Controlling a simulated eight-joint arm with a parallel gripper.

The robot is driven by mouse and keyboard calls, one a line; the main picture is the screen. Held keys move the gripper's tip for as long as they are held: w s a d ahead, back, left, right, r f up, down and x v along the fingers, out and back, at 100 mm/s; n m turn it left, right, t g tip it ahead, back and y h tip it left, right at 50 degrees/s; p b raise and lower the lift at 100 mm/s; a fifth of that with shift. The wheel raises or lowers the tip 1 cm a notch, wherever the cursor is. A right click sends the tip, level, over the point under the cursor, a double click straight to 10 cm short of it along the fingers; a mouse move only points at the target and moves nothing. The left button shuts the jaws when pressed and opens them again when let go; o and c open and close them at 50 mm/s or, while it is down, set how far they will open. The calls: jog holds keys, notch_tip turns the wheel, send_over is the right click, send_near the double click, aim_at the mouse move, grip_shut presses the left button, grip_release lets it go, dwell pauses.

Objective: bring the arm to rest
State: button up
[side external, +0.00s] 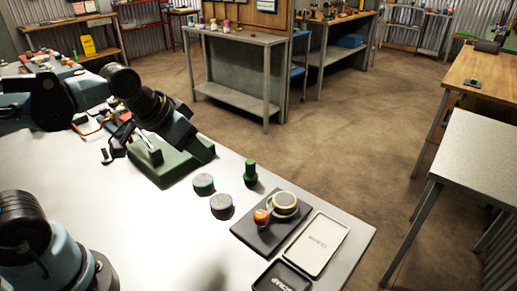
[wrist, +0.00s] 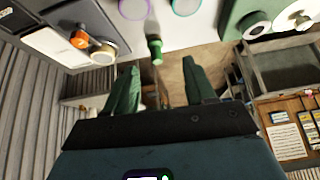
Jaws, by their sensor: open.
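My gripper (side external: 203,150) is raised over the white table (side external: 120,220), beside the green block (side external: 160,174), pointing down and to the right in the side view. In the wrist view its two green fingers (wrist: 158,72) stand wide apart with nothing between them. A green upright peg-like piece (side external: 250,172) stands on the table; it also shows just past the fingertips in the wrist view (wrist: 155,50). The arm bends over the far left part of the table. The gripper partly covers the green block in the side view.
A teal-topped disc (side external: 203,183) and a purple-rimmed disc (side external: 222,206) lie near the peg. A dark mat (side external: 257,238) bears an orange-topped piece (side external: 261,217) and a cream ring (side external: 284,201). A white tray (side external: 316,244) and black tray (side external: 280,277) lie at the table's right end.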

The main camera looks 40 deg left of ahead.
jog(key=shift+s+a+f+n+t, duration=0.1)
jog(key=shift+s+f+n+t, duration=0.2)
jog(key=shift+s+f+t, duration=0.35)
jog(key=shift+o, duration=0.2)
jog(key=shift+s+g, duration=0.1)
jog(key=shift+g, duration=0.15)
